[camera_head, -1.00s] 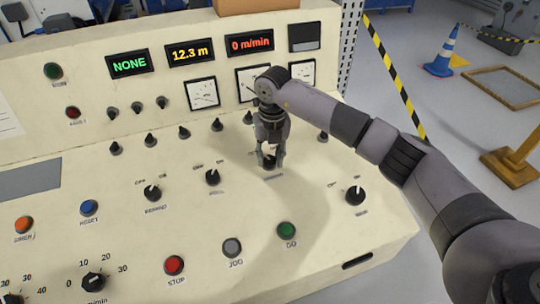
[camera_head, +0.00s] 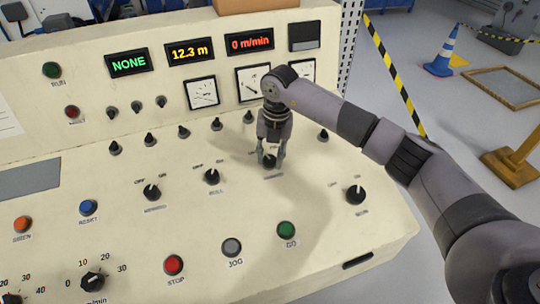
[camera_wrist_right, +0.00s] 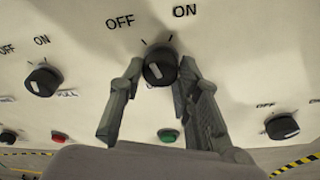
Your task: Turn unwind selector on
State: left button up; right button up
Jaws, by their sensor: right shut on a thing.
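A black selector knob (camera_head: 269,161) stands on the sloping cream panel. My right gripper (camera_head: 271,158) points down over it, with one finger on each side, shut on it. In the right wrist view the knob (camera_wrist_right: 160,66) sits between the tips of my fingers (camera_wrist_right: 160,78). The words OFF, to the left, and ON, to the right, are printed beyond it, each with a short tick. A pale mark shows on the knob, but I cannot tell clearly which tick it faces. The knob's name label is partly covered and unreadable. My left gripper is not in view.
Similar selector knobs stand to the left (camera_head: 213,176) and right (camera_head: 355,194). In front are a red stop button (camera_head: 174,265), a grey jog button (camera_head: 232,247) and a green button (camera_head: 286,230). Small toggles and gauges (camera_head: 253,82) lie behind my gripper.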

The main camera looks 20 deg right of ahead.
jog(key=m, duration=0.4)
jog(key=shift+d+m+t+y, duration=0.1)
jog(key=shift+m+t+y, duration=0.2)
jog(key=shift+y, duration=0.1)
jog(key=m, duration=0.4)
jog(key=shift+s+t+y, duration=0.1)
jog(key=shift+t+y, duration=0.3)
jog(key=o, duration=1.1)
jog(key=shift+o, duration=0.2)
jog(key=shift+r, duration=0.15)
jog(key=v, duration=1.1)
jog(key=shift+r, duration=0.4)
jog(key=shift+s+f, duration=0.1)
